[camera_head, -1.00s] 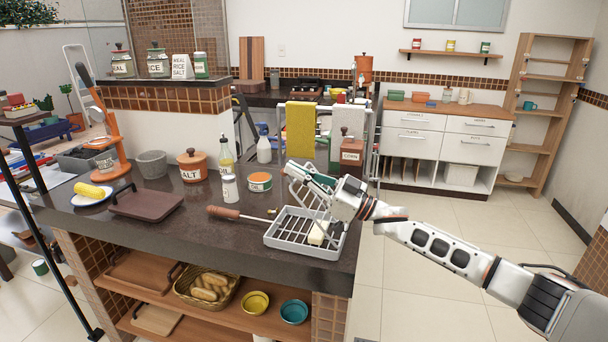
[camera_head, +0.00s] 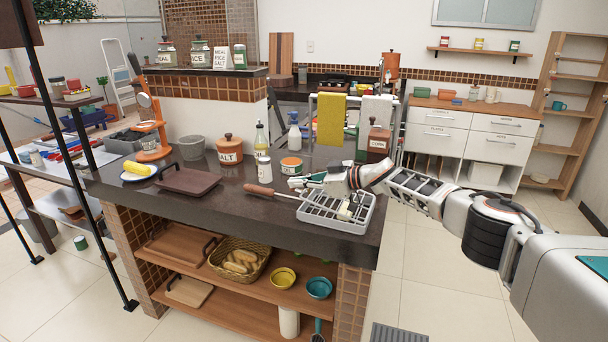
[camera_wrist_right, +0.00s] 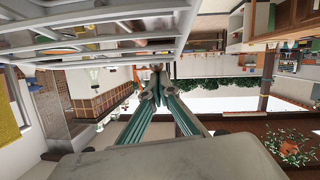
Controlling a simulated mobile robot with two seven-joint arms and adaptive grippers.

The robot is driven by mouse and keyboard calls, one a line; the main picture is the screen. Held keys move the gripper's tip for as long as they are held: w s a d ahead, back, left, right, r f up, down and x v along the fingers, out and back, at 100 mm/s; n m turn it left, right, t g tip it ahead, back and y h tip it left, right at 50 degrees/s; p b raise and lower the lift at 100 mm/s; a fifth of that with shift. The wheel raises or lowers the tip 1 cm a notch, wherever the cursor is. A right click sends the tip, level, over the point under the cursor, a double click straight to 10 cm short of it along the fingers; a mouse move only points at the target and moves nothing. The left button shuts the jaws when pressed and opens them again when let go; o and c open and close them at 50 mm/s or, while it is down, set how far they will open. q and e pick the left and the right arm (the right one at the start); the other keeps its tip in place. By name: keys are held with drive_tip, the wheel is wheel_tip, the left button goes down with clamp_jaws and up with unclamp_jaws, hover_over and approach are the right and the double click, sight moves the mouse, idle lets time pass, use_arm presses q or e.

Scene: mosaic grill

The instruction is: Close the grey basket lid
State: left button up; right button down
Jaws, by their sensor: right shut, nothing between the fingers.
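The grey basket (camera_head: 340,228) sits at the right end of the dark counter. Its barred grey lid (camera_head: 322,213) no longer stands up and looks low across the basket. I cannot tell whether it rests fully on the rim. A pale block (camera_head: 345,214) shows among the bars. My right gripper (camera_head: 296,183) is shut and empty, just above the far left side of the basket. In the right wrist view its fingertips (camera_wrist_right: 155,82) are together, and grey bars (camera_wrist_right: 90,30) show close by. My left gripper is not in view.
A wooden-handled tool (camera_head: 262,190) lies left of the basket. A labelled tin (camera_head: 291,167), a white bottle (camera_head: 263,172) and an orange salt pot (camera_head: 230,150) stand behind. A brown press (camera_head: 188,181) lies farther left. The counter's front strip is clear.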

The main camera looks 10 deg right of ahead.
sight(299, 191)
drive_tip(key=f, duration=0.2)
drive_tip(key=f+g+h+b, duration=0.1)
drive_tip(key=shift+w+a+f, duration=0.3)
drive_tip(key=shift+a, duration=0.05)
drive_tip(key=shift+a+f+g+h+b, duration=0.15)
drive_tip(key=shift+f+g+h+b, duration=0.2)
drive_tip(key=shift+f, duration=0.55)
drive_tip(key=shift+r, duration=0.1)
